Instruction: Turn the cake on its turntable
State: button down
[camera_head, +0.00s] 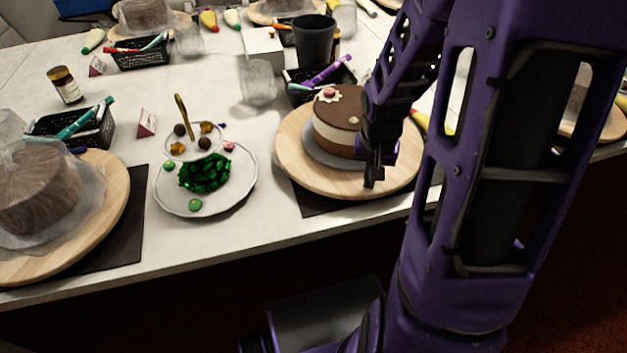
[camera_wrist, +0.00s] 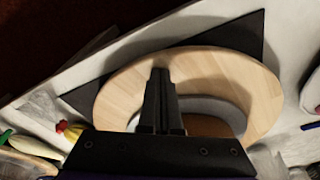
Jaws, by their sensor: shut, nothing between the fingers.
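A round brown-and-cream cake (camera_head: 338,122) with a white and pink decoration on top sits on a grey board on a light wooden turntable (camera_head: 297,157), at the middle right of the head view. My gripper (camera_head: 373,179) points down at the front right of the cake, over the turntable's wood. It is shut and empty. In the wrist view, my closed fingers (camera_wrist: 160,92) lie over the wooden turntable (camera_wrist: 115,92), beside the grey board. Only a brown edge of the cake (camera_wrist: 210,126) shows there; my gripper body hides the rest. I cannot tell whether the fingertips touch the wood.
A plate (camera_head: 243,193) with green sweets and a small tier stands left of the turntable. A black basket (camera_head: 300,96) with pens and a dark cup (camera_head: 314,40) stand behind. A covered cake (camera_head: 38,190) is far left. The white table's front edge is close.

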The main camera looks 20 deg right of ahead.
jog(key=shift+r+p, duration=0.9)
jog(key=shift+r, duration=0.4)
notch_tip(320, 180, up, 6)
jog(key=p, duration=0.4)
jog(key=shift+p, duration=0.4)
